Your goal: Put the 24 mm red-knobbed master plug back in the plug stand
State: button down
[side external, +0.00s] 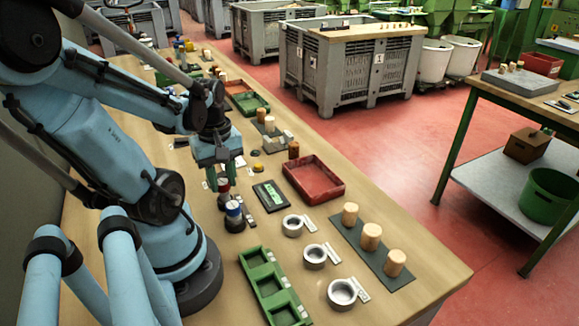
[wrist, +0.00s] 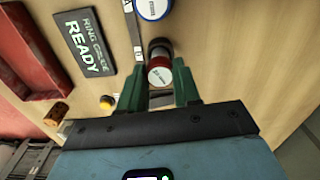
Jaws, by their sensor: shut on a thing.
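The red-knobbed master plug (wrist: 160,71) has a white-labelled top and a dark lower part. It is between the green fingers of my gripper (wrist: 160,88), which are shut on it. In the side view the red knob (side external: 223,186) shows just below my gripper (side external: 222,174), low over the table. A blue-knobbed plug (side external: 234,213) stands upright just in front of it; its knob also shows at the top of the wrist view (wrist: 154,8). I cannot make out the plug stand clearly, or whether the red plug's lower end touches anything.
A ring gauge display (wrist: 84,42) reads READY. A yellow-topped button (wrist: 106,102) is close to the fingers.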

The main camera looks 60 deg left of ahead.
jog(key=shift+f, duration=0.45)
jog(key=c, duration=0.7)
grip_release()
jog(key=shift+r, duration=6.05)
jog(key=w+d+f+m+t, duration=0.1)
jog(key=w+d+m+t, duration=0.1)
jog(key=w+d+m, duration=0.3)
jog(key=w+d+m+t, duration=0.2)
jog(key=w+d+m, duration=0.3)
jog(key=m, duration=0.2)
jog(key=w+d+f+m+t, duration=0.1)
jog(key=w+d+m+t, duration=0.2)
jog(key=w+d+m, duration=0.2)
jog(key=shift+w+f+m, duration=0.2)
jog(key=shift+f+m, duration=0.15)
jog(key=shift+m, duration=0.55)
